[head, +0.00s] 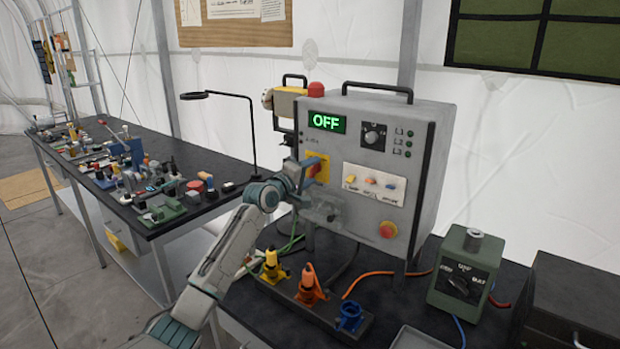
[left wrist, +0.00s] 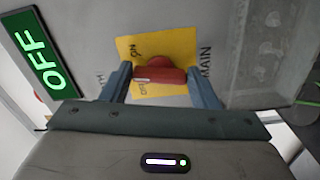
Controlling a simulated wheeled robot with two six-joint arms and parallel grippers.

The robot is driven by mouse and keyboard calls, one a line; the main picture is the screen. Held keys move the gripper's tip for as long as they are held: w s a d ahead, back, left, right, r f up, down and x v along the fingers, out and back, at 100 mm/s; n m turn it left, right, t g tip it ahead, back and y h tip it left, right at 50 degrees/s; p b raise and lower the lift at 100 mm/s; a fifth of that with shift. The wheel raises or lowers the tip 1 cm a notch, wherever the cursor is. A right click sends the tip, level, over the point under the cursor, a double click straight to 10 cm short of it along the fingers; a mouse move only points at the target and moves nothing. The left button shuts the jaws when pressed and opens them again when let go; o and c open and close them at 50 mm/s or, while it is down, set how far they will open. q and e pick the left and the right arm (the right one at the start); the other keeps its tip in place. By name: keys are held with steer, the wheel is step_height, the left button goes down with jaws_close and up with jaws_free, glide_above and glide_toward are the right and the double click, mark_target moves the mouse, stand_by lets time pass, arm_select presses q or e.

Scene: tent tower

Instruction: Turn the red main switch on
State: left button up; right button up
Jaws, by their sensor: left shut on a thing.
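The red main switch (left wrist: 160,76) sits on a yellow plate (left wrist: 178,48) marked ON and OFF, with MAIN printed beside it. Its bar lies across the wrist picture, its left end with a pale mark close to the OFF label. My left gripper (left wrist: 160,84) has one finger at each end of the bar and is shut on it. In the head view, the yellow plate (head: 321,172) is on the front of the grey cabinet (head: 412,185), with my left gripper (head: 308,172) partly covering the switch. The green display (head: 326,122) reads OFF. My right gripper is not in view.
Yellow, orange and blue plugs (head: 309,287) stand on a strip below the cabinet. A red button (head: 388,230) is low on the cabinet. A green box with a dial (head: 465,276) stands at right. A cluttered dark bench (head: 140,215) is at left.

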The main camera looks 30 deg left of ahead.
arm_select(q)
steer(key=m+b, duration=0.1)
steer(key=m, duration=0.1)
steer(key=m+b, duration=0.1)
steer(key=m, duration=0.1)
steer(key=shift+f, duration=0.3)
steer(key=shift+m+b, duration=0.55)
steer(key=shift+m, duration=0.65)
steer(key=o, duration=1)
steer(key=shift+r, duration=0.1)
steer(key=shift+s+a, duration=0.1)
